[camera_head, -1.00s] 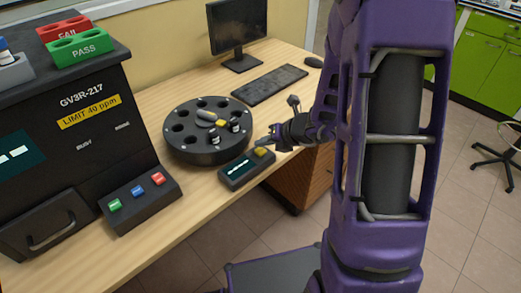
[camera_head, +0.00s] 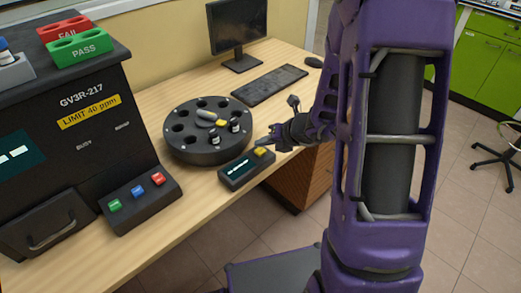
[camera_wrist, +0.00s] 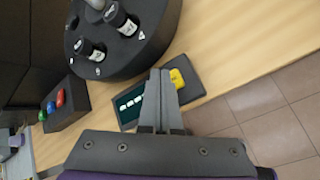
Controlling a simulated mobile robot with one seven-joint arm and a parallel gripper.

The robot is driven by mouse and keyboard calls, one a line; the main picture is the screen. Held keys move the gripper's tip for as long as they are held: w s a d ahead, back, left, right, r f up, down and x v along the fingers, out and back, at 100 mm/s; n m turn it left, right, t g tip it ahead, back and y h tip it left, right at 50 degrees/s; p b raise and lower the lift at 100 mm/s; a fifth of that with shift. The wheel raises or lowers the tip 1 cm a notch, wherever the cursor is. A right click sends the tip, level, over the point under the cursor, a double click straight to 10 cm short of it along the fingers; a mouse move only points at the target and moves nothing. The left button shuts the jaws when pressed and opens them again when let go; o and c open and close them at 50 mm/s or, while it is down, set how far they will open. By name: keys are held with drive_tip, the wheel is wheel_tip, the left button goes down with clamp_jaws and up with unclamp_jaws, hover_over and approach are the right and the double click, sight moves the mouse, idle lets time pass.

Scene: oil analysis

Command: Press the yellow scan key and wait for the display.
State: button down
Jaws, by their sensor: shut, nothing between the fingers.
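The scanner (camera_head: 236,176) is a small dark box on the desk, in front of the round carousel. Its display (camera_head: 235,171) shows a light line on a dark teal field, too small to read. The yellow scan key (camera_head: 261,152) is at its right end. My gripper (camera_head: 262,143) is shut and empty, with its tips just by the yellow key; contact cannot be told. In the wrist view the shut fingers (camera_wrist: 160,75) cross in front of the scanner, between the lit display (camera_wrist: 129,104) and the yellow key (camera_wrist: 177,78), and hide part of the box.
The round black carousel (camera_head: 208,150) with vials stands behind the scanner. A dark analyser (camera_head: 70,130) with green, blue and red buttons is at the left, bearing green PASS (camera_head: 81,53) and red FAIL racks. Keyboard (camera_head: 270,84) and monitor (camera_head: 238,28) are at the back.

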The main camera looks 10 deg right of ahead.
sight(263, 153)
drive_tip(key=shift+f, duration=0.45)
drive_tip(key=shift+f, duration=0.55)
idle(0.8)
drive_tip(key=shift+r, duration=0.1)
drive_tip(key=shift+r+p, duration=0.8)
drive_tip(key=shift+r, duration=0.05)
drive_tip(key=shift+r, duration=0.1)
wheel_tip(263, 153, up, 5)
drive_tip(key=p, duration=0.4)
drive_tip(key=shift+p, duration=0.3)
idle(0.4)
